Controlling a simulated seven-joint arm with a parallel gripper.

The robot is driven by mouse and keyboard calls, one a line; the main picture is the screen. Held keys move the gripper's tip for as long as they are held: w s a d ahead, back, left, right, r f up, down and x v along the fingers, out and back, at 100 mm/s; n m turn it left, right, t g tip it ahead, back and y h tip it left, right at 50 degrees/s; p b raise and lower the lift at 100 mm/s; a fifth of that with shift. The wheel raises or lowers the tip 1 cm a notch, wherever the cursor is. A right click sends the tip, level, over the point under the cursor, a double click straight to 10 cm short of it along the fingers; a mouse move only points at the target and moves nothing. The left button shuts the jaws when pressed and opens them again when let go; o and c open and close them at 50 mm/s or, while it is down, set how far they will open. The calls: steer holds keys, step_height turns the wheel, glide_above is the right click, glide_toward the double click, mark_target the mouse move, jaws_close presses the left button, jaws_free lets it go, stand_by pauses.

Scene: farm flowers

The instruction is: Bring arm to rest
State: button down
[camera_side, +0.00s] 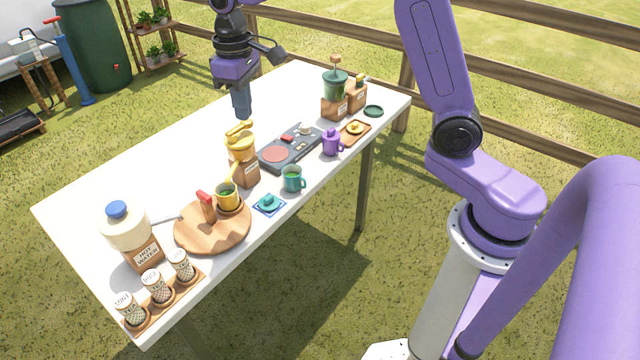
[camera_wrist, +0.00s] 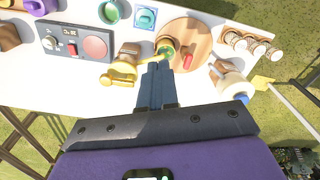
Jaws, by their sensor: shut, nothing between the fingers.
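My gripper (camera_side: 242,112) is shut and empty. In the side view it hangs above the far side of the white table (camera_side: 190,127), pointing down, behind the yellow-topped dispenser (camera_side: 242,150). In the wrist view my shut fingers (camera_wrist: 156,82) point toward the yellow cup (camera_wrist: 165,47) and the dispenser, with bare table below them. The fingertips look apart from everything, though the exact height is hard to tell.
A hot water jug (camera_side: 130,235), a round wooden board (camera_side: 212,232) with the yellow cup, and shakers (camera_side: 157,284) stand at the left. A teal mug (camera_side: 292,179), hot plate (camera_side: 290,148), purple cup (camera_side: 331,142) and green-topped grinder (camera_side: 335,90) stand rightward. The table's far left is clear.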

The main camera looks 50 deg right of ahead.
steer(key=s+a+n, duration=0.1)
steer(key=s+n, duration=0.3)
steer(key=s, duration=1.4)
steer(key=s+d+f+n, duration=0.1)
steer(key=s+d+n, duration=0.1)
steer(key=s, duration=0.5)
steer(key=s+d+f+n, duration=0.2)
steer(key=s+d, duration=0.2)
steer(key=s, duration=0.3)
steer(key=shift+s, duration=0.3)
steer(key=shift+d, duration=0.1)
